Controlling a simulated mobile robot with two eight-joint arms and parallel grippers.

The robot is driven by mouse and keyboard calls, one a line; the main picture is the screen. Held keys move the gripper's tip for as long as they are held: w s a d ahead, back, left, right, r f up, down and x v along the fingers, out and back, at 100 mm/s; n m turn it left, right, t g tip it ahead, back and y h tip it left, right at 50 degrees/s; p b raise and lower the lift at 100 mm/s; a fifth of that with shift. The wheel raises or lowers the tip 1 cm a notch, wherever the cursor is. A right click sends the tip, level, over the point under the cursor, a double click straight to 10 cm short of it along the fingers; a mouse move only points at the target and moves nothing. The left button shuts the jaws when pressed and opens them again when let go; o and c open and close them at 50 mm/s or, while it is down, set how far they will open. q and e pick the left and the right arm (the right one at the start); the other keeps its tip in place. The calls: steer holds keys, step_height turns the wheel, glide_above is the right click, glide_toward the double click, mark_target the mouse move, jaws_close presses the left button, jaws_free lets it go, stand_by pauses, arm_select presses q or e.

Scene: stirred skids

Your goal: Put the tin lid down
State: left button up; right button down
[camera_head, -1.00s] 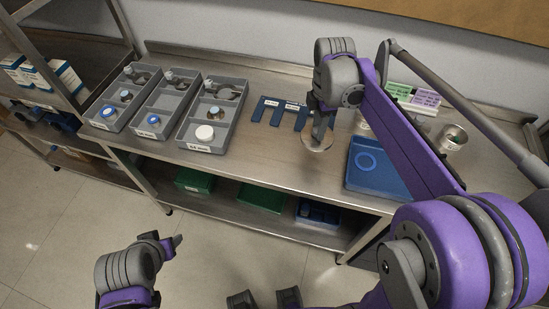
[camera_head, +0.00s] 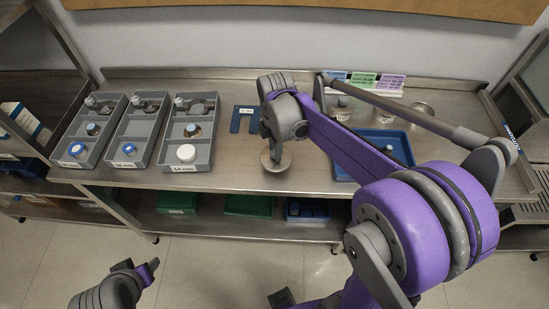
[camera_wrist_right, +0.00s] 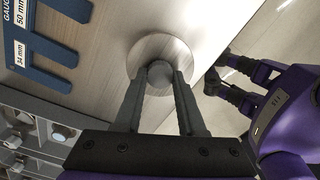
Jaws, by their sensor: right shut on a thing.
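The tin lid (camera_head: 275,163) is a round metal disc with a knob, near the bench's front edge. My right gripper (camera_head: 274,143) reaches down onto it from above. In the right wrist view my right gripper (camera_wrist_right: 160,80) is shut on the knob, with the lid's disc (camera_wrist_right: 172,48) beyond the fingertips. The lid looks level and close to the bench top; I cannot tell whether it touches. My left gripper (camera_head: 152,268) is low at the left, away from the bench, and its jaws are unclear.
Three grey trays (camera_head: 200,153) with small parts stand on the left. A blue gauge plate (camera_head: 236,120) lies behind the lid, partly hidden. A blue tray (camera_head: 345,170) and a metal tin (camera_head: 423,108) are on the right. Bare steel surrounds the lid.

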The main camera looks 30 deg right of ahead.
steer(key=shift+f, duration=2.3)
steer(key=shift+a, duration=0.1)
steer(key=shift+f+b, duration=0.2)
steer(key=shift+b, duration=0.1)
steer(key=c, duration=0.5)
jaws_free()
steer(key=shift+r, duration=0.15)
